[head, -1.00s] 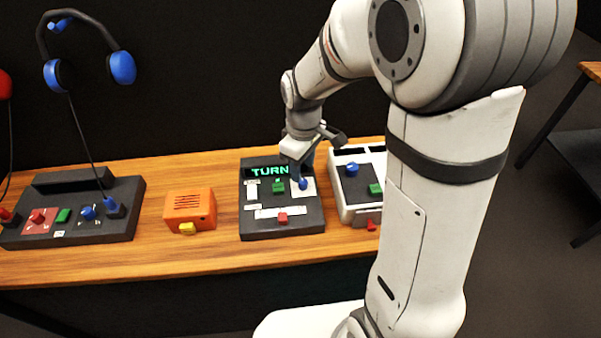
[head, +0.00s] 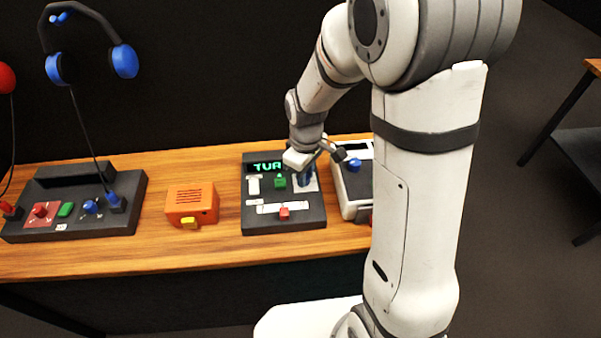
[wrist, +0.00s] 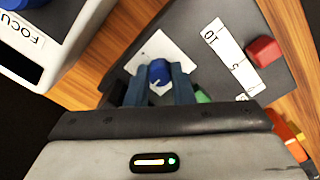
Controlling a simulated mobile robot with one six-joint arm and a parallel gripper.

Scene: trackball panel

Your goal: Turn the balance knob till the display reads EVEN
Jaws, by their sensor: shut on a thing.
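The dark panel (head: 256,220) stands on the wooden bench, with a display (head: 267,167) at its top. The green letters read "TUR", and my gripper hides the end of the display. The blue knob (wrist: 157,70) sits on a white plate at the panel's upper right; no label on it is readable. My gripper (head: 305,180) is lowered over that plate. In the wrist view my gripper's two fingers (wrist: 159,82) are on either side of the blue knob and closed on it.
On the same panel are a green control (head: 279,181) and a red slider (head: 284,213) on a white scale. A white unit marked FOCUS (wrist: 25,45) stands close beside the panel. An orange box (head: 192,204) and a headphone station (head: 75,222) stand to the left.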

